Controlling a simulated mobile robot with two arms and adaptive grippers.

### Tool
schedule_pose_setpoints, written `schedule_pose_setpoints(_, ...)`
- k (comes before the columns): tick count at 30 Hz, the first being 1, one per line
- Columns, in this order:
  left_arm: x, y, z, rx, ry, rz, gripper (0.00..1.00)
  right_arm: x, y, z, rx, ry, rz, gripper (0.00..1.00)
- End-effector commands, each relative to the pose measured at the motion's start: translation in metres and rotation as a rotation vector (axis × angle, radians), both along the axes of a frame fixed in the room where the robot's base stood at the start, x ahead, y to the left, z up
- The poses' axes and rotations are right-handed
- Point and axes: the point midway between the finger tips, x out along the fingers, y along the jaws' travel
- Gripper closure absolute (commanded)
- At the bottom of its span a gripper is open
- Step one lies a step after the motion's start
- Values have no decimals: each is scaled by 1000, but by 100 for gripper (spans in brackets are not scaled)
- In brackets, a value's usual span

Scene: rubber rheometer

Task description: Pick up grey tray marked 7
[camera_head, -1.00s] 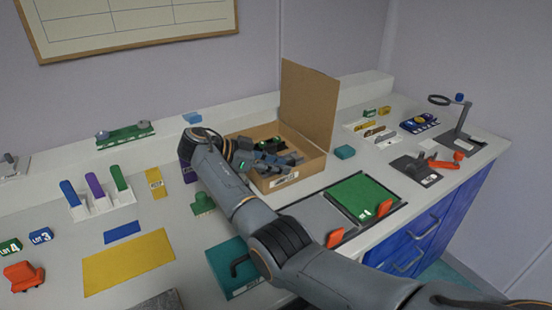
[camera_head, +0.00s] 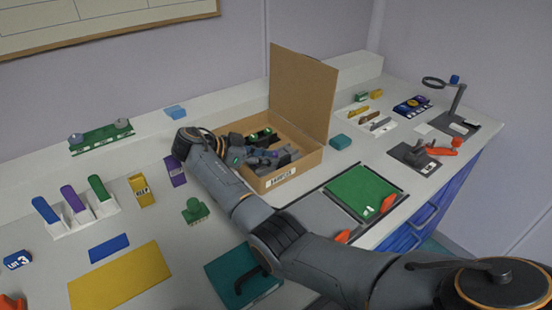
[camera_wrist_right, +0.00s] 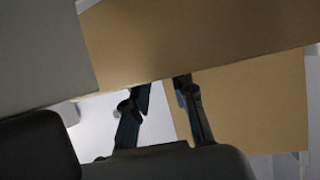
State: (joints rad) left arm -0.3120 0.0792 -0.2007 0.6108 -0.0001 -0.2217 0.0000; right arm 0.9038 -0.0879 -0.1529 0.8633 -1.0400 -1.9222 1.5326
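I cannot make out a grey tray marked 7; no figure 7 is readable in either view. My right arm reaches across the bench to the open cardboard box (camera_head: 297,172). My right gripper (camera_head: 270,157) is at the box, among dark and grey shapes that I cannot tell apart. In the right wrist view, the two dark fingers of my right gripper (camera_wrist_right: 160,88) stand apart with nothing visible between them. Brown cardboard (camera_wrist_right: 190,40) fills much of that view, and a grey surface (camera_wrist_right: 40,50) covers its upper left. My left gripper is not in view.
The box's raised lid (camera_head: 303,95) stands behind it. A green pad (camera_head: 362,190) is to its right, a teal box (camera_head: 240,280) in front. A rack with coloured handles (camera_head: 75,215), a yellow mat (camera_head: 120,275) and a magnifier stand (camera_head: 455,110) are farther out.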

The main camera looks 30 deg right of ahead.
Motion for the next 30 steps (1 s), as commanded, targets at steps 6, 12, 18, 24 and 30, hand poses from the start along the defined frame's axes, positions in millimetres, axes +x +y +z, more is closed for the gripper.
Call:
schedule_pose_setpoints(6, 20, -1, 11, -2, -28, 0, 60, -3, -16, -5, -1, 0, -2, 75)
schedule_pose_setpoints(12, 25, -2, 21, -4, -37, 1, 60, -7, -42, -19, -1, 2, -1, 75)
schedule_pose_setpoints(18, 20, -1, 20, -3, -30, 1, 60, -7, -47, -24, 1, 0, 0, 75)
schedule_pose_setpoints(24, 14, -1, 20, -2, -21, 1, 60, -7, -47, -24, 1, 0, 0, 100)
schedule_pose_setpoints(30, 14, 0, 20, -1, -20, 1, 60, -7, -47, -23, 0, -2, 0, 100)
